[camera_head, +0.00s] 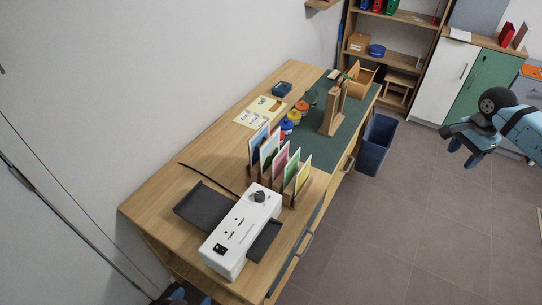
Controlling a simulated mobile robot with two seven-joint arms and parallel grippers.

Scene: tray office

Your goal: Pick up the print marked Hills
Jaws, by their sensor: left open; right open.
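Several upright prints stand in a wooden rack (290,199) on the desk: a blue one (257,141), one with green and white (269,150), a pink one (280,164), a green one (291,168) and a yellow one (302,177). Their markings are too small to read, so I cannot tell which is Hills. My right gripper (464,152) is open and empty, in the air over the floor, well right of the desk. My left gripper (186,297) shows only as a bluish sliver at the bottom edge, below the desk's near end, apart from the prints.
A white machine (241,231) with dark trays stands in front of the rack. Behind are a green mat (318,151), coloured jars (286,126), a wooden stand (333,111) and a yellow sheet (258,111). A blue bin (376,146) stands beside the desk. The floor at right is clear.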

